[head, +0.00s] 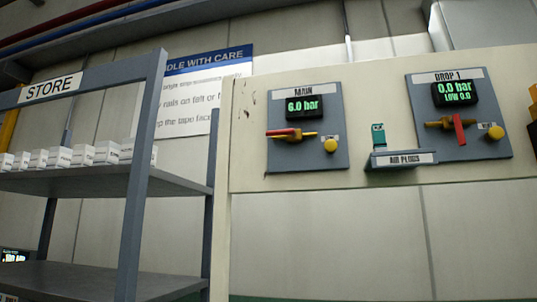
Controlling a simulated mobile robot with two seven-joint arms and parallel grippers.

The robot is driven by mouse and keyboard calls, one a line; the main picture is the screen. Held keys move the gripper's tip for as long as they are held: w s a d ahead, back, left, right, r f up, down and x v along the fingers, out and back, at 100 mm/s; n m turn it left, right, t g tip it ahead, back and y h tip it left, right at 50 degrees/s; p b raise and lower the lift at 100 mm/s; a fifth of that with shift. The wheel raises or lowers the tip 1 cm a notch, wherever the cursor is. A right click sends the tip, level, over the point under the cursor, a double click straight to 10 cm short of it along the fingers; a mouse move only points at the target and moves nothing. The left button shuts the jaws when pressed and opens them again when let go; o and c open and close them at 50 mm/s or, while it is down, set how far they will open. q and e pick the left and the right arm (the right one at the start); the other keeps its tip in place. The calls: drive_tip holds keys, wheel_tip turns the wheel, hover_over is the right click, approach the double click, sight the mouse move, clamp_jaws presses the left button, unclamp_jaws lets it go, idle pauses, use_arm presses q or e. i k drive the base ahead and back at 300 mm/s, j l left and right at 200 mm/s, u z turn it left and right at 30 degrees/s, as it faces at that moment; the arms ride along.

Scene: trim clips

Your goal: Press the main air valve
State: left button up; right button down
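The main air valve panel (308,119) is a grey plate labelled "MAIN" on a cream wall board, right of centre in the head view. Its dark display (304,106) reads 6.0 bar in green. Below it, the red valve handle (283,133) lies roughly level, along the brass-coloured pipe. A round yellow button (330,146) sits at the panel's lower right, under a small label too small to read. Neither of my grippers is in view, and nothing covers the panel.
A second panel, "DROP 1" (458,113), reads 0.0 bar LOW, with its red handle (459,130) upright. Between the panels, an "AIR PLUGS" ledge (402,159) bears a teal piece (378,136). A "STORE" rack (130,190) with several white boxes (60,157) stands left.

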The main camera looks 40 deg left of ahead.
sight(291, 132)
drive_tip(key=u, duration=1.2)
